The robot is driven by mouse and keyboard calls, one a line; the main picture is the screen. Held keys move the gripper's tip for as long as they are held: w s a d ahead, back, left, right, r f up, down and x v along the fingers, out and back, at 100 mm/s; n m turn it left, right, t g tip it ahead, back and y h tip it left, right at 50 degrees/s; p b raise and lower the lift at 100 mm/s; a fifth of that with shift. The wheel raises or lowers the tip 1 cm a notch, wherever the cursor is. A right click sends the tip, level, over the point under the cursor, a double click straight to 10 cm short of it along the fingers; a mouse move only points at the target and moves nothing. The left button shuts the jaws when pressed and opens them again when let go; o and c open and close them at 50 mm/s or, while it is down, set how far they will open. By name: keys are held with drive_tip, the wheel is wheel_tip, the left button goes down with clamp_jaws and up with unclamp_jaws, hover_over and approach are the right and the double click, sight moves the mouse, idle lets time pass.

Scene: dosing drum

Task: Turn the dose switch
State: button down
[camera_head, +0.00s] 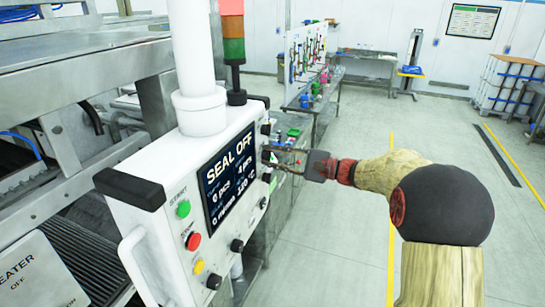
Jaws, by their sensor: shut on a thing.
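A white control panel (150,208) hangs on a post at the left, with a dark display (230,178) reading "SEAL OFF". Several black knobs run along its right and lower edges. My gripper (270,158) reaches in from the right, its fingers shut on a black knob (266,155) at the panel's right edge. The knob labels are too small to read, so I cannot tell from lettering which one is the dose switch. The fingers partly hide the held knob, and its pointing direction is not clear. Other black knobs (266,129) sit above and below it.
A green start button (183,208), a red stop button (193,241) and a yellow button (199,267) are lower on the panel. A signal tower (233,35) stands behind it. Metal machinery (80,55) fills the left.

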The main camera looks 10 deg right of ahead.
drive_tip(key=shift+f, duration=0.1)
drive_tip(key=c, duration=1.5)
unclamp_jaws()
drive_tip(key=shift+d, duration=0.1)
drive_tip(key=v, duration=1.2)
